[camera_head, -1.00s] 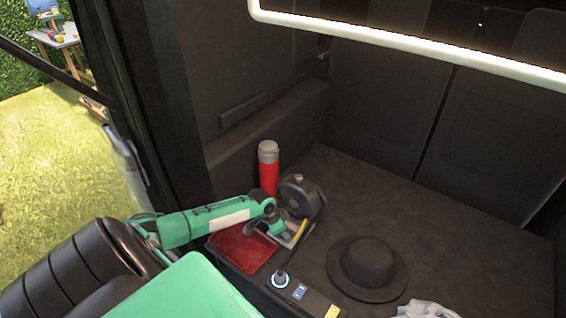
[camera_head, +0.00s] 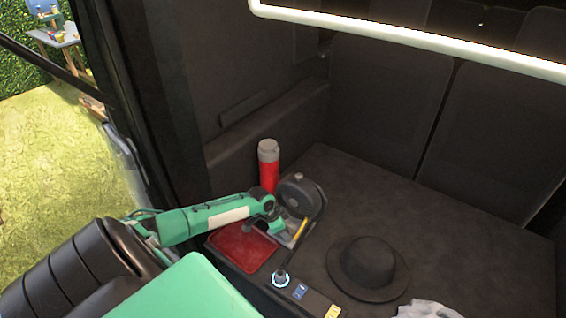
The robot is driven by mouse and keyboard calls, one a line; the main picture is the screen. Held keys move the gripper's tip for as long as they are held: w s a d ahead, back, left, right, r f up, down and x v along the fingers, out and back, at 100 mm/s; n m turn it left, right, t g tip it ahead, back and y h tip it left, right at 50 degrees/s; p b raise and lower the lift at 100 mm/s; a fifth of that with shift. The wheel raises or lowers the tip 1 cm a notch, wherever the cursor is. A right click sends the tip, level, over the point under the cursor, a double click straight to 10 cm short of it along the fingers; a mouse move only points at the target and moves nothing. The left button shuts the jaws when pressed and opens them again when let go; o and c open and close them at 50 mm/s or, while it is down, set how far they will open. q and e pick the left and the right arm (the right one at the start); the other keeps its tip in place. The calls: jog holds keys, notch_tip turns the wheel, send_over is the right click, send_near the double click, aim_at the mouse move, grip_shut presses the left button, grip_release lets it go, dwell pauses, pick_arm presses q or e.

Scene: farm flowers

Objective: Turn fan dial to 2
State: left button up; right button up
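A small round dial (camera_head: 280,280) with a glowing pale-blue ring sits on the dark console, in front of the red tray. I cannot read its setting or any numbers. My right gripper is not in view.
A red tray (camera_head: 240,249), a dark round device (camera_head: 300,196), a red flask with a grey cap (camera_head: 268,168) and a black hat (camera_head: 367,262) surround the dial. Blue (camera_head: 299,292) and yellow (camera_head: 332,312) switches lie beside it. The dark surface behind the hat is clear.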

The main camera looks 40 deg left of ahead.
pick_arm(q)
jog(key=b+v, duration=0.1)
jog(key=v, duration=1.3)
jog(key=shift+b, duration=0.4)
jog(key=shift+f, duration=0.15)
